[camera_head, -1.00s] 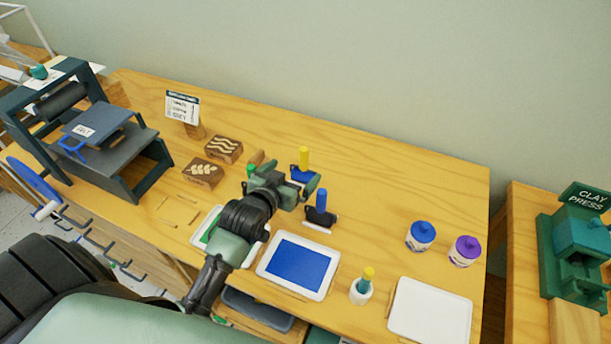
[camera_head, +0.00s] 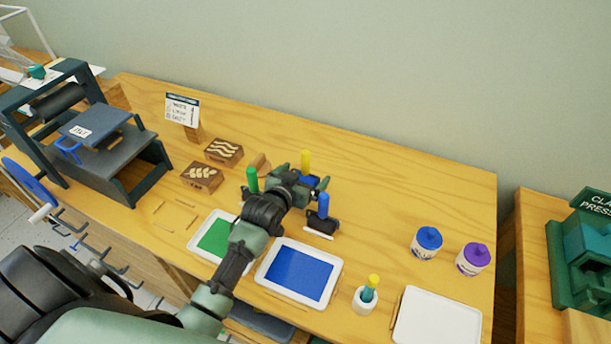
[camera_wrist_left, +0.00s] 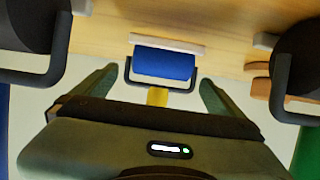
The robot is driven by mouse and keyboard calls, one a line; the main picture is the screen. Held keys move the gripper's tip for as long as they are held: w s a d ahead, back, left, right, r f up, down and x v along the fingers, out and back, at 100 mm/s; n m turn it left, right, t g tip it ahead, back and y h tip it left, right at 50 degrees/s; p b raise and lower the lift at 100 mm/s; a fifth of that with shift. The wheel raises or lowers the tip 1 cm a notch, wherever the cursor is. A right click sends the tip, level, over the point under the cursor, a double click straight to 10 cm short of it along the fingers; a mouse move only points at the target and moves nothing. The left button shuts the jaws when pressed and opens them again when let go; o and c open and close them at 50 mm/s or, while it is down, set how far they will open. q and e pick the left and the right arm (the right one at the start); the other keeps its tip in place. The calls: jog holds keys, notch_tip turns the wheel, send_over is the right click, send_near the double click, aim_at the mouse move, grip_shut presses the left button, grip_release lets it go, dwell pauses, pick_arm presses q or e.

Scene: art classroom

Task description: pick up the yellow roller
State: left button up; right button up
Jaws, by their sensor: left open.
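The yellow roller (camera_head: 306,160) stands at the back of the wooden table, its yellow handle upright above a blue drum. My left gripper (camera_head: 303,180) is open in front of it and hides part of its lower side. In the left wrist view, the roller's blue drum (camera_wrist_left: 165,64) lies just beyond my open fingers (camera_wrist_left: 155,88). Its yellow handle shows between them, apart from both fingers. My right gripper is not in view.
A blue-handled roller (camera_head: 323,206) and a green-handled roller (camera_head: 252,179) stand close on either side. Below are a blue ink tray (camera_head: 262,272) and a green ink tray (camera_head: 196,240). Carved blocks (camera_head: 202,177) lie left; paint jars (camera_head: 427,242) stand right.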

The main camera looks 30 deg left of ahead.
pick_arm(q)
jog(key=shift+w+f, duration=0.25)
jog(key=shift+w, duration=0.2)
jog(key=shift+r, duration=0.1)
jog(key=c, duration=1.6)
jog(key=shift+r, duration=0.1)
